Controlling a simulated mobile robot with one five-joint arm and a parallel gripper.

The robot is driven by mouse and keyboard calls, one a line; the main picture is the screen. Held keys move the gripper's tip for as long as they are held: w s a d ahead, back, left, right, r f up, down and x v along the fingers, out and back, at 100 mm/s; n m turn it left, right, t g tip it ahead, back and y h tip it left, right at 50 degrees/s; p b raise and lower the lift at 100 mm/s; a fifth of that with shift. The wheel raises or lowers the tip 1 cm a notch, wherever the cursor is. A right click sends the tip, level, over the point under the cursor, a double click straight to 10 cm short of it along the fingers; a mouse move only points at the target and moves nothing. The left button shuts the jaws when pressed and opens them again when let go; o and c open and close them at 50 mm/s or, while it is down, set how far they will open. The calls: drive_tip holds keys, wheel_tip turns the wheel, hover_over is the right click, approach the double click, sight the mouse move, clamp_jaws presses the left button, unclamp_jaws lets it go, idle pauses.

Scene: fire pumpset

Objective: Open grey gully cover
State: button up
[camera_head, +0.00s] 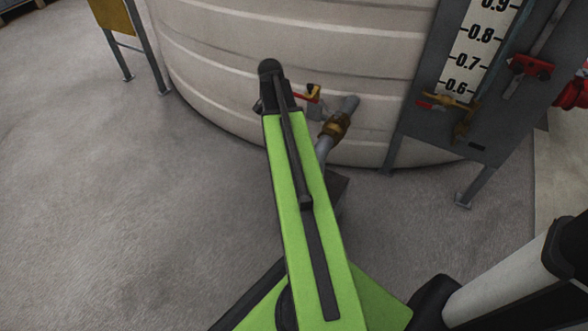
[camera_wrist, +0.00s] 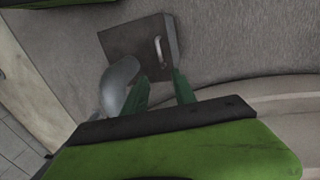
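The grey gully cover (camera_wrist: 122,45) is a dark square plate on the floor at the top middle of the wrist view. A pale curved handle (camera_wrist: 158,49) stands on it. Part of a dark plate, which looks like the same cover (camera_head: 338,188), shows beside my green arm in the head view; the rest is hidden. My gripper (camera_wrist: 161,89) has its two green fingers apart with nothing between them. The fingertips point toward the cover's near edge and appear short of the handle. The gripper itself is hidden in the head view.
A grey pipe (camera_wrist: 115,84) bends down close to the left finger and the cover. The large cream tank (camera_head: 300,40) stands behind, with a brass-fitted outlet (camera_head: 336,126) and a red-handled valve. A gauge panel (camera_head: 425,75) stands right. Open floor (camera_head: 110,200) lies left.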

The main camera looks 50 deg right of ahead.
drive_tip(key=s+f+b, duration=0.1)
drive_tip(key=f+b, duration=0.4)
drive_tip(key=s+f+b, duration=0.1)
drive_tip(key=f+b, duration=0.3)
drive_tip(key=f, duration=0.1)
drive_tip(key=s+f+b, duration=0.1)
drive_tip(key=f+b, duration=0.4)
drive_tip(key=shift+d+f+b, duration=0.35)
drive_tip(key=shift+r, duration=0.1)
clamp_jaws()
drive_tip(key=shift+d, duration=0.1)
